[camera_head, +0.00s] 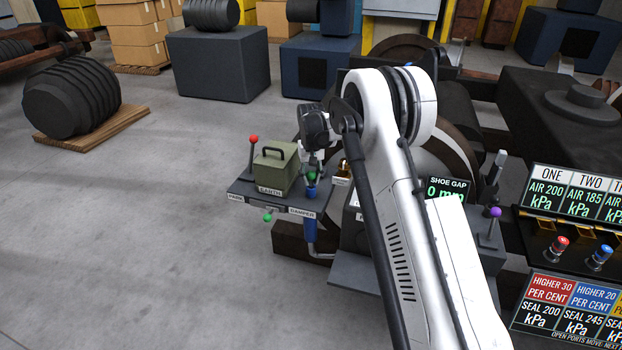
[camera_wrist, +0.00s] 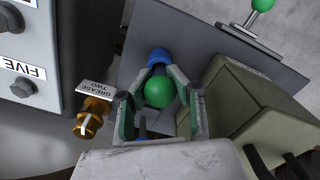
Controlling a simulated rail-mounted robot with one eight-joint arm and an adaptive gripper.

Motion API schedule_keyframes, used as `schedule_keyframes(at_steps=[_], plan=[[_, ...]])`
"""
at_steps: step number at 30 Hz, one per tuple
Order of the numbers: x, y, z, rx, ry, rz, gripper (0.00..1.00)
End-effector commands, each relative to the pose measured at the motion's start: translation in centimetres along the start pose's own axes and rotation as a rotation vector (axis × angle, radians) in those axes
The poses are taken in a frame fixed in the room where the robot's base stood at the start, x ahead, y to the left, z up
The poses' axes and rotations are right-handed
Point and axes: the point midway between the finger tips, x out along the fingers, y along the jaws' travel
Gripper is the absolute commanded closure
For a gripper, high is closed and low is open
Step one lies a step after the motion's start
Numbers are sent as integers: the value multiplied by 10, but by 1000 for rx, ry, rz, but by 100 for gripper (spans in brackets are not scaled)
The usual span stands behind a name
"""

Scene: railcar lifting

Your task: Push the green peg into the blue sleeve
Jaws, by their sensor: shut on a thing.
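The green peg (camera_wrist: 160,92) shows its round green head between my fingers in the wrist view; its shaft is hidden below the head. My gripper (camera_wrist: 161,76) is shut on it. The blue sleeve (camera_wrist: 159,58) shows just beyond the fingertips, in line with the peg. In the head view the green peg (camera_head: 311,177) sits right above the blue sleeve (camera_head: 311,190) at the shelf's right part, under my gripper (camera_head: 312,170). I cannot tell how deep the peg is in the sleeve.
A green box with a handle (camera_head: 276,168) stands close beside the sleeve on the grey shelf (camera_head: 240,190). A brass grease fitting (camera_wrist: 90,118) is close on the other side.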

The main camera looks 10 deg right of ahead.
Motion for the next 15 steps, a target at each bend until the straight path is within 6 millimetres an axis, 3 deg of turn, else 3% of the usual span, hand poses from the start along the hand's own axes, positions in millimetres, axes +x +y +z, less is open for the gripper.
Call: schedule_keyframes(at_steps=[15], plan=[[12, 0, 0, 0, 0, 0, 100]])
